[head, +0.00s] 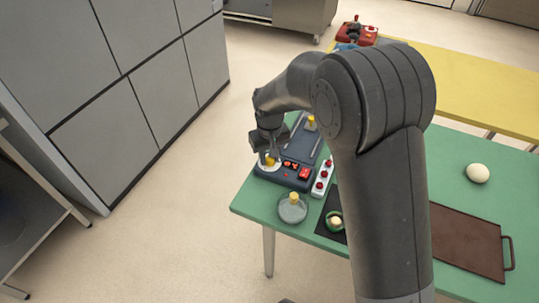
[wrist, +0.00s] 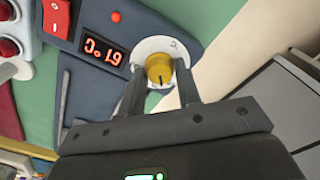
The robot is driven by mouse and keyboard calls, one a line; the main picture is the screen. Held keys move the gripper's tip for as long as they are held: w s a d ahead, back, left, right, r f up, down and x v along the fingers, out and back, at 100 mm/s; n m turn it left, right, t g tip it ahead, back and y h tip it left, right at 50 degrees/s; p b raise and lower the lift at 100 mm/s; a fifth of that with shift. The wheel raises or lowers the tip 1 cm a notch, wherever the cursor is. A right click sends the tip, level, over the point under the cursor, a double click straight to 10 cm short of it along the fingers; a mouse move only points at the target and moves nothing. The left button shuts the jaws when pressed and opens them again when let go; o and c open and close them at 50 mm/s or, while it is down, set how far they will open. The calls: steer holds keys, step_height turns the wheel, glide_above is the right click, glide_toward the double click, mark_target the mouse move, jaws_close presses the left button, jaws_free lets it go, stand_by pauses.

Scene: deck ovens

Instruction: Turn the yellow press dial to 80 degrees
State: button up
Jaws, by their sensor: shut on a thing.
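The yellow press dial (head: 269,160) sits on a white round plate at the front left corner of a dark blue-grey press unit (head: 268,174). In the wrist view the yellow dial (wrist: 159,70) has a dark pointer mark towards the bottom of the picture. My gripper (head: 267,152) comes down on it from above. In the wrist view my gripper (wrist: 160,76) has one finger on each side of the dial and is shut on it. A red-lit display (wrist: 103,52) beside the dial appears upside down and seems to read 61 with a C.
A white strip with red buttons (head: 322,178) stands right of the press. A brown tray (head: 465,240) and a pale ball (head: 477,173) lie to the right.

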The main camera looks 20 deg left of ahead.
steer(key=m, duration=0.5)
steer(key=shift+m, duration=0.3)
steer(key=m, duration=0.5)
steer(key=shift+m, duration=0.6)
steer(key=o, duration=1)
steer(key=shift+c, duration=0.2)
